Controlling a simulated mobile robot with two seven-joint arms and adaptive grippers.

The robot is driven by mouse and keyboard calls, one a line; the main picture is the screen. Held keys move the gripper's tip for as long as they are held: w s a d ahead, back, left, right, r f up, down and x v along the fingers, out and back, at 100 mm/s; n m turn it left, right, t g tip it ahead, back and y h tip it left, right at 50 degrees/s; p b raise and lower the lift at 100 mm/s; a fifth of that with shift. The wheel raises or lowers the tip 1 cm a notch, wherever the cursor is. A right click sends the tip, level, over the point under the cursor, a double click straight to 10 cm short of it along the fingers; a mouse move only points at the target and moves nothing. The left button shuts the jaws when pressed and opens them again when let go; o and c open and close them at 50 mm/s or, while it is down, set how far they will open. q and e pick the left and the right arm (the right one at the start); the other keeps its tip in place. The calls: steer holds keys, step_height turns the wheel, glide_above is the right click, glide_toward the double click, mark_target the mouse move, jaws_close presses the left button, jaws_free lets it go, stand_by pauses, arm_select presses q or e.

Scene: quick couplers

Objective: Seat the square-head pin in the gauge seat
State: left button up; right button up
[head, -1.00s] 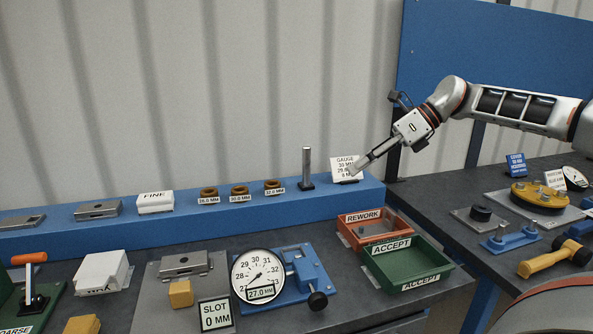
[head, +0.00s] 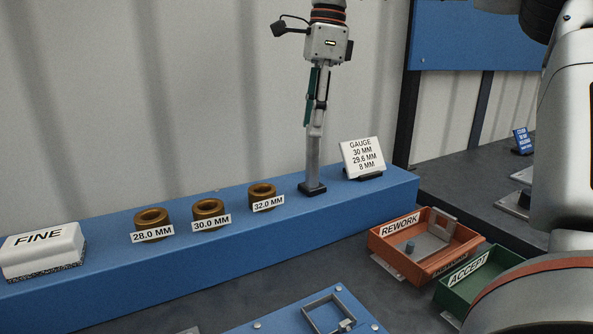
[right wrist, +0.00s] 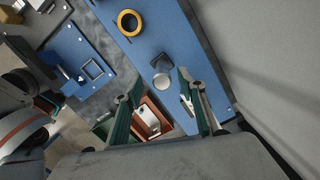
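The pin (head: 313,172) is a thin grey post standing upright on a dark square foot on the blue shelf. It also shows from above in the right wrist view (right wrist: 162,74). My right gripper (head: 316,130) points down over the pin's upper part. In the right wrist view its green fingers (right wrist: 152,86) are apart, with the pin between their tips in the picture; I see no grip on it. A blue plate with a square metal frame (head: 308,318), perhaps the gauge seat, is cut off at the bottom edge. My left gripper is not in view.
Brass rings labelled 28.0 (head: 152,218), 30.0 (head: 208,208) and 32.0 MM (head: 262,191) stand left of the pin. A gauge card (head: 362,158) stands close on its right. A FINE block (head: 43,250), orange REWORK tray (head: 395,262) and green ACCEPT tray (head: 478,270) are nearby.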

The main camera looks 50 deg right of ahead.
mark_target(310, 155)
steer(key=f, duration=0.2)
steer(key=f+b, duration=0.1)
steer(key=f, duration=0.2)
steer(key=f+b, duration=0.1)
steer(key=f, duration=0.2)
steer(key=shift+w+a, duration=0.1)
steer(key=shift+w, duration=0.2)
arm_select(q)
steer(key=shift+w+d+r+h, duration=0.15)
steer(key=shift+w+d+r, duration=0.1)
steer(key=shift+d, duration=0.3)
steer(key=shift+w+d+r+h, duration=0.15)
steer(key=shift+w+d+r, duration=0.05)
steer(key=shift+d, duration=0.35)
arm_select(e)
steer(key=shift+r, duration=0.1)
jaws_close()
